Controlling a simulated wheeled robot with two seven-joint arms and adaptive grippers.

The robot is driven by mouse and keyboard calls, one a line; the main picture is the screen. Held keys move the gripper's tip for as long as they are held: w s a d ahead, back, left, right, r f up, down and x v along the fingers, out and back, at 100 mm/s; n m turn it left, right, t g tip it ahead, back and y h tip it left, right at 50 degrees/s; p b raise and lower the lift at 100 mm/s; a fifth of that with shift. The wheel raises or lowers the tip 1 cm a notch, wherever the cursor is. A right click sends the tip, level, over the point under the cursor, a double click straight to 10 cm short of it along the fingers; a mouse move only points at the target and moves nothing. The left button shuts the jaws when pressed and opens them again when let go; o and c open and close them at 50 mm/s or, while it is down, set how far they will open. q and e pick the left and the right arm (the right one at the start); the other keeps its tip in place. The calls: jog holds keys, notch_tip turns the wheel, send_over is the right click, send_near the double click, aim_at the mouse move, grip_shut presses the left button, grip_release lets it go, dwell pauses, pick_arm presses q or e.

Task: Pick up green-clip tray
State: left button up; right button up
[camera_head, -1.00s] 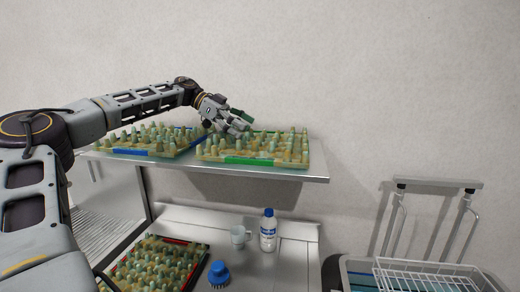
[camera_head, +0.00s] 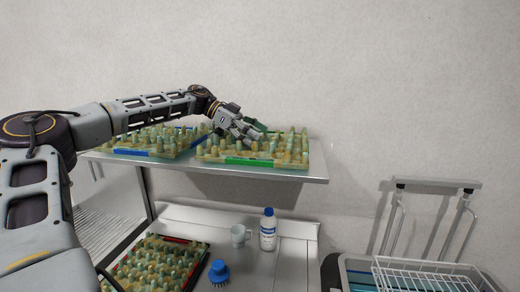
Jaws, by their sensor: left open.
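The green-clip tray (camera_head: 249,161) is an egg tray with a green strip along its front edge. It lies on the right part of the upper metal shelf. Its pale cones stand up in rows, and a green part also shows at its back edge. My left gripper (camera_head: 254,134) reaches in from the left and is open over the tray's back left part, close to the green part there. Whether its fingers touch the tray cannot be told. The gripper hides part of the tray's back left. My right gripper is out of view.
A blue-clip tray (camera_head: 131,152) lies close to the left on the same shelf (camera_head: 300,174). Below are a red-clip tray (camera_head: 203,250), a blue brush (camera_head: 219,272), a mug (camera_head: 238,236) and a bottle (camera_head: 268,231). A cart with a wire rack (camera_head: 425,275) stands at lower right.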

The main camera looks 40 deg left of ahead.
aim_at(257, 148)
pick_arm(q)
jog(key=c, duration=1.2)
jog(key=shift+r, duration=0.15)
notch_tip(257, 148, up, 10)
dwell(0.5)
